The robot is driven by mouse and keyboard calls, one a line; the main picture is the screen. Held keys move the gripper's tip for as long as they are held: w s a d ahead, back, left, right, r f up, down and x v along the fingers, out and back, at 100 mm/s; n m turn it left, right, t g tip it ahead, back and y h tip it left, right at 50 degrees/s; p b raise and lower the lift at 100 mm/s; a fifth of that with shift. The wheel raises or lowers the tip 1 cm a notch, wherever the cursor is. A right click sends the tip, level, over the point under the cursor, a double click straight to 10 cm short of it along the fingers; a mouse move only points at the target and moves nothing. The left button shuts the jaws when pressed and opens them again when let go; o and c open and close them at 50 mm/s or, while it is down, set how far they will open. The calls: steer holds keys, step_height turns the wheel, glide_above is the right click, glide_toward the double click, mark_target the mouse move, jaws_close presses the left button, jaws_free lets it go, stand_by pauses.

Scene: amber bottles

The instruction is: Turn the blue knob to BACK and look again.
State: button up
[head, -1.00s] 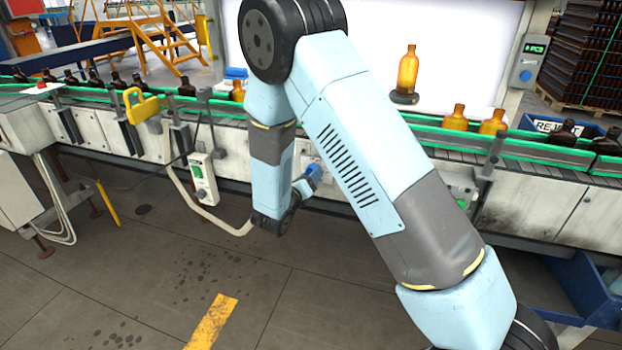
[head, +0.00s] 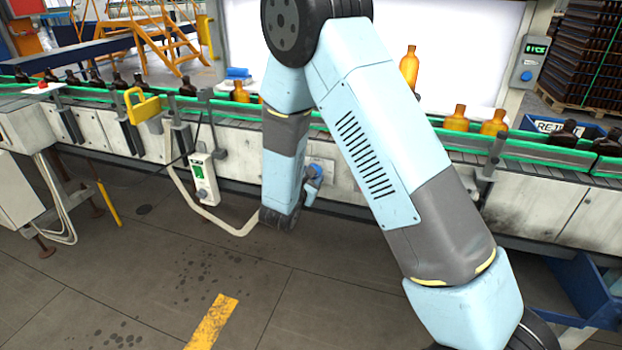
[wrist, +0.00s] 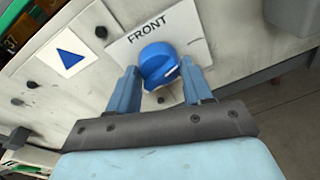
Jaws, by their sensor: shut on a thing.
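In the wrist view the blue knob (wrist: 158,62) sits on a pale plate (wrist: 198,30) marked FRONT. The two fingers of my gripper (wrist: 159,74) are on either side of the knob and shut on it. The word BACK does not show, and which way the knob points is hard to tell. In the head view my gripper (head: 312,186) is low against the front of the conveyor, partly behind my arm.
A control box (head: 531,62) with a small green display and a blue button is at the right. Amber bottles (head: 456,119) and dark bottles (head: 605,143) stand on the green-railed conveyor. A white switch box (head: 203,178) hangs left of my arm. The floor in front is open.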

steer(key=shift+m+y, duration=0.3)
steer(key=shift+m, duration=1)
steer(key=o, duration=1)
steer(key=shift+o, duration=0.2)
steer(key=v, duration=1.3)
steer(key=shift+s, duration=0.45)
